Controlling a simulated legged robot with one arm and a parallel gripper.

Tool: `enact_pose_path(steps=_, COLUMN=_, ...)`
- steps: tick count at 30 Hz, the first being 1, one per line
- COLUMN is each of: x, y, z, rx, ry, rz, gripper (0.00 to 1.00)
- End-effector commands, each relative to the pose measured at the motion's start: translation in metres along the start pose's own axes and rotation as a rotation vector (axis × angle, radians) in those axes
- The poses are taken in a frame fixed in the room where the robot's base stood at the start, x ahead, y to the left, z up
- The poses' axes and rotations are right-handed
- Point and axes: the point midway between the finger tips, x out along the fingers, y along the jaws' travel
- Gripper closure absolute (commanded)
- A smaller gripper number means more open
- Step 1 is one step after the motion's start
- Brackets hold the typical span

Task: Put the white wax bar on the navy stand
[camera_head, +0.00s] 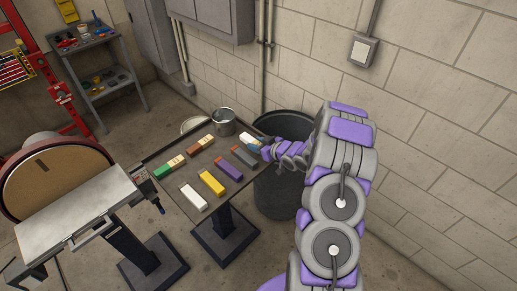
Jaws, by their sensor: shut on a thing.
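A white bar (193,197) lies at the near left edge of the dark tray table (175,192). My gripper (261,150) is at the table's far right corner, shut on a blue-and-white bar (249,139). Its white end points away to the upper left, and its blue part meets my fingers. Whether this bar touches the tabletop I cannot tell. The blue part is the only navy-like thing I can make out; whether it is the stand is unclear at this size.
Yellow (211,183), purple (229,169), grey (244,156), green (168,168) and brown (200,146) bars lie on the table. A metal can (223,122) stands at its back edge. A dark bin (279,195) is at right; a disc sander (55,177) is at left.

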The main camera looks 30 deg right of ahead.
Motion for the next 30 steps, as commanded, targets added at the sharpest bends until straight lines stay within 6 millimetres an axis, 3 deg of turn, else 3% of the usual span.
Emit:
enact_pose_path(steps=6, x=0.007, y=0.018, z=0.001, rx=0.001, ry=0.0, rz=-0.001, gripper=0.96)
enact_pose_path(steps=17, x=0.022, y=0.016, z=0.031, rx=-0.002, ry=-0.001, rz=0.0, gripper=0.96)
enact_pose_path(steps=26, x=0.021, y=0.019, z=0.033, rx=0.002, ry=0.0, rz=0.0, gripper=0.96)
enact_pose_path(steps=27, x=0.021, y=0.019, z=0.034, rx=0.002, ry=-0.001, rz=0.0, gripper=0.59)
enact_pose_path(steps=30, x=0.021, y=0.019, z=0.033, rx=0.002, ry=-0.001, rz=0.0, gripper=0.49)
